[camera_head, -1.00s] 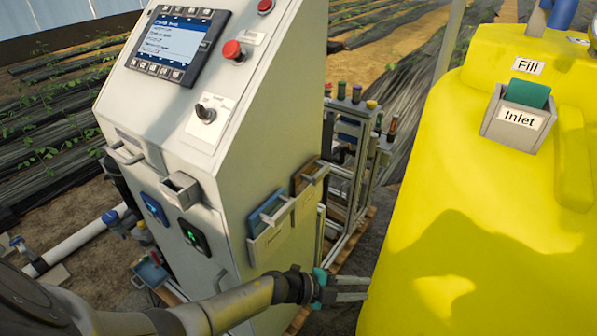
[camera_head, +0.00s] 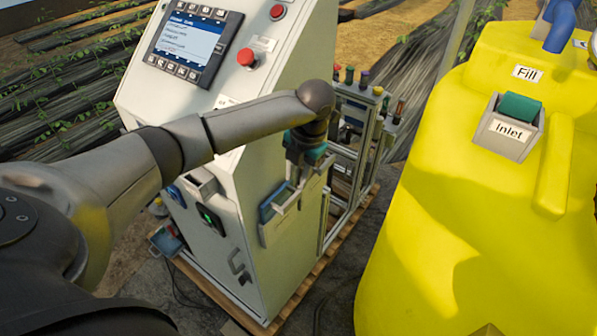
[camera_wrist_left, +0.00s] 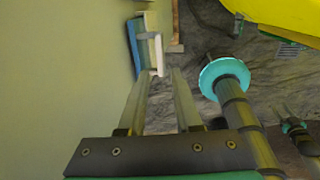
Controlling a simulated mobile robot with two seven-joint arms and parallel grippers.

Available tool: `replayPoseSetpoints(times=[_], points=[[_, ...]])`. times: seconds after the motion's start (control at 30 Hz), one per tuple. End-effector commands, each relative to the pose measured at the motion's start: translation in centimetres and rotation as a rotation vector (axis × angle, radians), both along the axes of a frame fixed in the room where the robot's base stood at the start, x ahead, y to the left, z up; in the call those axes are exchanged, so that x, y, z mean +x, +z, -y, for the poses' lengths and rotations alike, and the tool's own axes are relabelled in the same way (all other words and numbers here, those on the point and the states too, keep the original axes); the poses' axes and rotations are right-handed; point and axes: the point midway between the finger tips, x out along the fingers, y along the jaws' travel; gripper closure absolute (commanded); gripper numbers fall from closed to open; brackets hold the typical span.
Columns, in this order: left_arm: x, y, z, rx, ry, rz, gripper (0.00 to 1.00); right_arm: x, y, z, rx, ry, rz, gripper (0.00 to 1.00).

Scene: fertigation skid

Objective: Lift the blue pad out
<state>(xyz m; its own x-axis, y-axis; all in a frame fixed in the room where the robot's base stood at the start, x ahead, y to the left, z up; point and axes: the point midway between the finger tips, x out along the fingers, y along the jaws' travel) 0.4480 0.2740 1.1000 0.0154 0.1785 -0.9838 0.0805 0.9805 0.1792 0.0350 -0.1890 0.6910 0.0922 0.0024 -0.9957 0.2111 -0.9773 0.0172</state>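The blue pad (camera_head: 272,202) sits in a pale open-topped holder (camera_head: 279,230) on the side of the grey cabinet. In the left wrist view the blue pad (camera_wrist_left: 134,45) shows as a blue strip at the upper left, between the cabinet wall and the holder (camera_wrist_left: 156,55). My left gripper (camera_head: 297,184) points down, above and slightly right of the pad in the head view. In the left wrist view its fingers (camera_wrist_left: 162,73) are apart with nothing between them, their tips close to the holder's near end. My right gripper is not in view.
The cabinet (camera_head: 228,170) has a screen (camera_head: 194,40) and a red button (camera_head: 247,57). A second holder behind is largely hidden by my gripper. A yellow tank (camera_head: 470,220) with a green piece (camera_head: 520,107) in its inlet stands right. Open ground lies between cabinet and tank.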

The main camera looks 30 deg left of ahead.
Motion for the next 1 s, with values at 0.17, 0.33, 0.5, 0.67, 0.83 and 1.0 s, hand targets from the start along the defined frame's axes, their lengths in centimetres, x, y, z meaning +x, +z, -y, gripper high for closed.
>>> replayPoseSetpoints(times=[0.17, 0.33, 0.5, 0.67, 0.83, 1.0], points=[[0.0, -1.3, -0.1, -0.003, 0.000, -0.001, 0.68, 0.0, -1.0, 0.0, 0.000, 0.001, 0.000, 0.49], [0.0, -3.0, -0.3, -0.005, -0.001, -0.003, 0.68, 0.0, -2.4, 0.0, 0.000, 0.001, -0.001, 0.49], [0.0, -5.1, -0.7, -0.005, 0.000, -0.002, 0.68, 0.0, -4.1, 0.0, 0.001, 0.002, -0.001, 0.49], [0.1, -6.9, -1.0, -0.005, 0.000, 0.000, 0.68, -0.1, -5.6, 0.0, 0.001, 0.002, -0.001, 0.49], [0.1, -8.5, -1.3, -0.006, -0.001, -0.002, 0.68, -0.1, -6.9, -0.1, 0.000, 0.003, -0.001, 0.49], [0.1, -9.0, -1.4, -0.006, -0.001, -0.002, 0.68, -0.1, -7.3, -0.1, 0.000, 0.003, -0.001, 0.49]])
